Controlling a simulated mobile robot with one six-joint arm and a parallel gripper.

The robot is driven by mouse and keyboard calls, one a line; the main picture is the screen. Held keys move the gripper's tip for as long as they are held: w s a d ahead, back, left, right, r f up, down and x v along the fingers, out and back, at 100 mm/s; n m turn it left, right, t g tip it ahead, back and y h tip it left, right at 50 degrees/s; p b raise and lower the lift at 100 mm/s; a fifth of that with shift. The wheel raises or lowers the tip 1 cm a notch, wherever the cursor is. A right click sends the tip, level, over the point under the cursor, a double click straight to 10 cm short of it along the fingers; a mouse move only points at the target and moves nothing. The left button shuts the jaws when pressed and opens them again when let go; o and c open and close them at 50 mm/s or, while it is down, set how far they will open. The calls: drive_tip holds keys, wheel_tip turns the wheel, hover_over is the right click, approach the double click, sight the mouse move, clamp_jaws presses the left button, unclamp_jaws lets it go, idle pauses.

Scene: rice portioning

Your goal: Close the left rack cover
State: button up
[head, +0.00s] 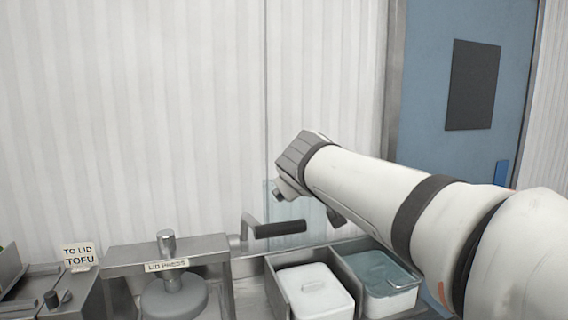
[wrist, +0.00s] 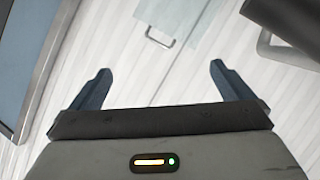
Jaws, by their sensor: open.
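The left rack cover appears as a clear bluish panel (head: 312,217) standing upright against the wall, behind the left bay of the rack (head: 274,289). My arm and gripper partly hide it. In the wrist view a pale translucent panel (wrist: 177,12) with a small handle (wrist: 158,38) shows beyond the fingers, and it looks like the same cover. My gripper (head: 308,205) is raised above the rack, in front of the panel. Its two fingers (wrist: 160,68) are spread wide with nothing between them. The fingers look apart from the panel. A white-lidded tub (head: 314,290) sits in the left bay.
The right bay holds a tub under a bluish clear cover (head: 382,270). A lid press (head: 168,250) with a black-gripped lever (head: 281,229) stands left of the rack, the grip close below my gripper. A TOFU sign (head: 79,257) is at far left. A blue door (head: 462,90) is behind.

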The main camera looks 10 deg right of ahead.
drive_tip(key=w+d+f+m+t+y+p, duration=0.1)
drive_tip(key=w+f+y+p, duration=0.1)
drive_tip(key=w, duration=0.9)
drive_tip(key=w+d+f+m+t+y+p, duration=0.1)
drive_tip(key=w+p, duration=0.4)
drive_tip(key=w, duration=0.7)
drive_tip(key=w+d+f+m+t+y+p, duration=0.1)
drive_tip(key=w+f+t+y+p, duration=0.1)
drive_tip(key=w, duration=1)
drive_tip(key=shift+d+f+y+p, duration=0.2)
drive_tip(key=shift+f+y+p, duration=0.3)
drive_tip(key=shift+f+p, duration=0.45)
drive_tip(key=shift+c, duration=0.2)
drive_tip(key=c, duration=1)
drive_tip(key=shift+s+f, duration=0.1)
drive_tip(key=shift+c, duration=0.2)
